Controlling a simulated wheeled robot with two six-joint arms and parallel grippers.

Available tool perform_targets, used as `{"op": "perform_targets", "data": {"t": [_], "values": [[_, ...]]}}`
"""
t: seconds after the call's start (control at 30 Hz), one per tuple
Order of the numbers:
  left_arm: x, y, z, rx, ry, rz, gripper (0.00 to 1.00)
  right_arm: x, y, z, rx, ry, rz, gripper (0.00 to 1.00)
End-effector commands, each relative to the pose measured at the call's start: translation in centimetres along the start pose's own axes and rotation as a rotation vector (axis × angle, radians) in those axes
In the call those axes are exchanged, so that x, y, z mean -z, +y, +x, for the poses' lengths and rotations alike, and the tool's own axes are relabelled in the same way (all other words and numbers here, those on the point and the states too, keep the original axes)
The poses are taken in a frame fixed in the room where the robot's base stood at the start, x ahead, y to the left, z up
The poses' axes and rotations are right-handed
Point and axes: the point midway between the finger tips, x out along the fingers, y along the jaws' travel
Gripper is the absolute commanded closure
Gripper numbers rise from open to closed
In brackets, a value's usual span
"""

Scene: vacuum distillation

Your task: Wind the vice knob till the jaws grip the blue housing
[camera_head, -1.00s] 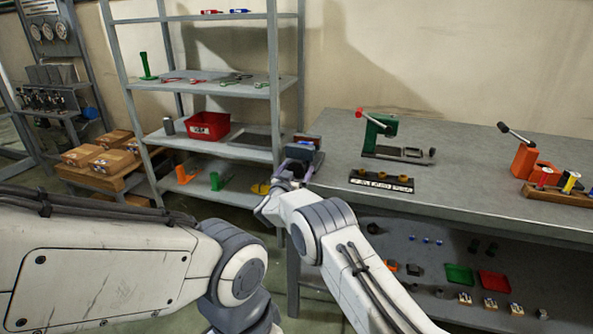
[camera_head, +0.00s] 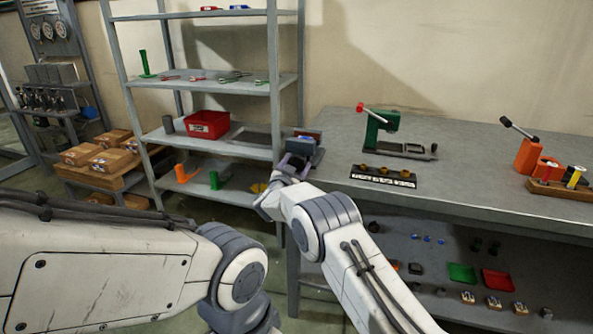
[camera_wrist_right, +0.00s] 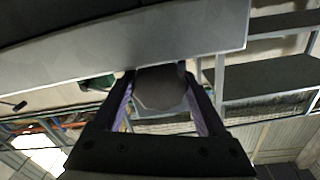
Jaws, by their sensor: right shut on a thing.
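The vice (camera_head: 304,150) stands at the left end of the grey bench, a small dark blue-grey block shape with a brownish part at its back. I cannot clearly tell the blue housing from the jaws at this size, nor whether the jaws touch it. My right gripper (camera_head: 292,172) is at the near side of the vice. In the right wrist view, my right gripper (camera_wrist_right: 163,100) has its two fingers on either side of a grey rounded knob (camera_wrist_right: 160,88) and is shut on it. My left gripper is out of view; only arm links show at the left.
On the bench (camera_head: 460,200) stand a green press (camera_head: 382,128), a rack with brass-coloured pieces (camera_head: 383,178) and an orange tool (camera_head: 527,155). A shelf unit (camera_head: 225,92) with a red bin (camera_head: 207,124) stands left of the bench. The bench front is clear.

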Motion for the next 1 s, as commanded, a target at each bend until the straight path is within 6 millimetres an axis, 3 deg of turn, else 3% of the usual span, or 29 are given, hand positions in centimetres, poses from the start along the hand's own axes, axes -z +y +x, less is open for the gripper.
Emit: {"op": "perform_targets", "data": {"t": [0.1, 0.4, 1.0], "values": [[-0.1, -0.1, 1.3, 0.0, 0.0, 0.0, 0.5, -0.2, 0.0, 0.0, 0.0, 0.002, 0.089, 0.81], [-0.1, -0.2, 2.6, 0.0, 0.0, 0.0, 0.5, 0.1, 0.0, 0.0, -0.002, 0.004, 0.262, 0.81], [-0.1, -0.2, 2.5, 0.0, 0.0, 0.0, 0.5, 0.6, -0.2, 0.0, -0.003, 0.01, 0.284, 0.82]]}}
